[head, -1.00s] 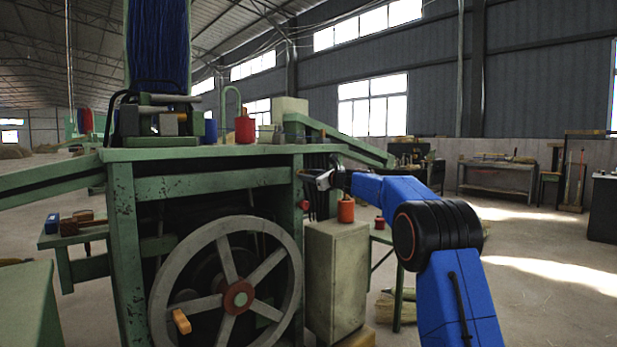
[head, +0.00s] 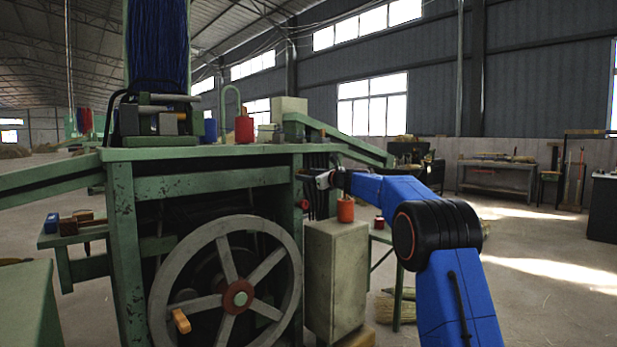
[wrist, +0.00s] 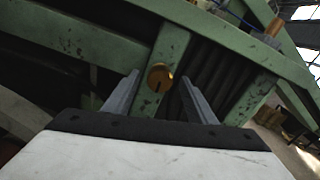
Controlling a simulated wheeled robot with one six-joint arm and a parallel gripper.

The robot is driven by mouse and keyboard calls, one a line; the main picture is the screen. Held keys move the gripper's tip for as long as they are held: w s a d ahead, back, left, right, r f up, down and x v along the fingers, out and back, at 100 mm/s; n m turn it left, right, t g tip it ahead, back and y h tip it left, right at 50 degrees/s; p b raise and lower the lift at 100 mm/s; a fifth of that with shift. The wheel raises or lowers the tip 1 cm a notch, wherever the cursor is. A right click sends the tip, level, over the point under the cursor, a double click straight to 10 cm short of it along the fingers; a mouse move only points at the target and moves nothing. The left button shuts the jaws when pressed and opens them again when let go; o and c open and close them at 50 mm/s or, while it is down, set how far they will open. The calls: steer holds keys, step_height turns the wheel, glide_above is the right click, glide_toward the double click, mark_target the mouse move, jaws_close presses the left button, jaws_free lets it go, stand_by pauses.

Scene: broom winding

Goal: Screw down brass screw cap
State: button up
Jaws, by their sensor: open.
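The brass screw cap (wrist: 160,77) is a small round brass disc with a dark slot. In the wrist view it sits against a green machine post (wrist: 172,50), between and just beyond my fingertips. My gripper (wrist: 158,88) is open, with one finger on each side of the cap and space between each finger and the cap. In the head view my gripper (head: 310,178) is at the right side of the green machine, near its upright post. The cap cannot be made out in the head view.
The green machine frame (head: 200,153) fills the left, with a large spoked handwheel (head: 225,280) at its front. A grey cabinet (head: 336,275) with an orange-red container (head: 345,210) on top stands below my arm. Floor to the right is open.

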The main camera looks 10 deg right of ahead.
steer(key=v, duration=1.7)
steer(key=shift+s+d, duration=0.1)
steer(key=shift+s, duration=0.05)
steer(key=s+a+f+n+g+h, duration=0.15)
steer(key=s+a+f+n, duration=0.3)
steer(key=s, duration=0.65)
steer(key=s+a+f+n+g, duration=0.3)
steer(key=s+f+n, duration=0.15)
steer(key=s, duration=0.65)
steer(key=s+a+f+n+g+h, duration=0.1)
steer(key=s+a+f+n+g, duration=0.4)
steer(key=s, duration=0.6)
steer(key=s+d+f+n+h, duration=0.2)
steer(key=s+f, duration=0.4)
steer(key=s, duration=0.4)
steer(key=s+d+f+n+g+h, duration=0.1)
steer(key=s+d+f+n, duration=0.3)
steer(key=s, duration=0.7)
steer(key=s+d+f+n+h, duration=0.3)
steer(key=s+f+n, duration=0.4)
steer(key=s+f, duration=0.2)
steer(key=shift+s+d+f, duration=0.35)
steer(key=shift+s+d, duration=0.05)
steer(key=shift+s, duration=0.4)
steer(key=shift+h, duration=0.25)
